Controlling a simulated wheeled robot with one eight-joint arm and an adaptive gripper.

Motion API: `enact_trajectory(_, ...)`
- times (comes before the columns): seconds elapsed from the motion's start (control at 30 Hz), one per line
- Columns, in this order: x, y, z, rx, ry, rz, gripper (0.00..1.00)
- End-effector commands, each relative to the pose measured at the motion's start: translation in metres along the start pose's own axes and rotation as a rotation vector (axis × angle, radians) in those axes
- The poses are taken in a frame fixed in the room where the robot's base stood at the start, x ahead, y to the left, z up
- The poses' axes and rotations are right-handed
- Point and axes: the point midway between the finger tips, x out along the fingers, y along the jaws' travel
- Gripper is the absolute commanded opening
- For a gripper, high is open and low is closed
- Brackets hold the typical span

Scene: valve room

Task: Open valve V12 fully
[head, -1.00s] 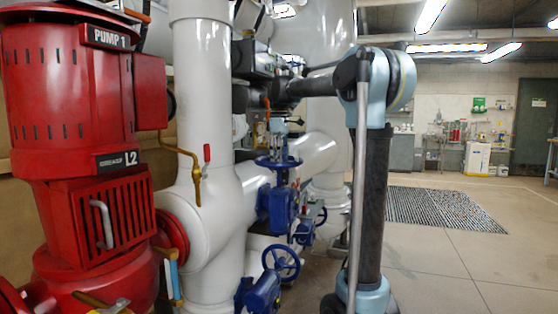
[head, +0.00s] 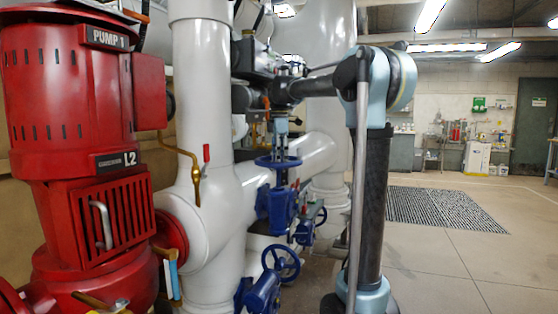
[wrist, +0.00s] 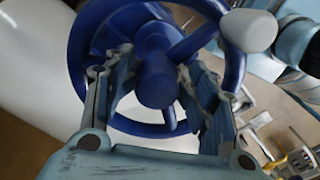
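A blue handwheel (head: 278,162) lies flat on top of a blue valve body (head: 277,205), beside the white pipes. No V12 label is readable. My gripper (head: 281,148) points down at this wheel from above. In the wrist view the wheel (wrist: 78,62) fills the upper middle, with its thick hub (wrist: 157,80) and spokes. My gripper (wrist: 155,95) is open there, one finger on each side of the hub. I cannot tell whether the fingers touch the hub or spokes.
A second blue handwheel (head: 281,263) stands lower, in front, and a smaller one (head: 320,215) is behind. The red pump (head: 70,100) and a white vertical pipe (head: 203,100) stand left. Open floor (head: 450,260) lies right, with a striped mat (head: 440,208).

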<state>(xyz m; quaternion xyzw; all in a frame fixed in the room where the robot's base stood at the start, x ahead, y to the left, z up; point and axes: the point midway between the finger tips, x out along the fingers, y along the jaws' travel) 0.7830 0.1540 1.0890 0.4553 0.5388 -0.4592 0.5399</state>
Motion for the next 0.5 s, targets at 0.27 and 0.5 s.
enact_trajectory(0.27,0.0,0.001,-0.007,-0.01,0.013,0.002,0.57)
enact_trajectory(0.5,-0.02,0.001,-0.006,-0.007,0.012,0.004,0.57)
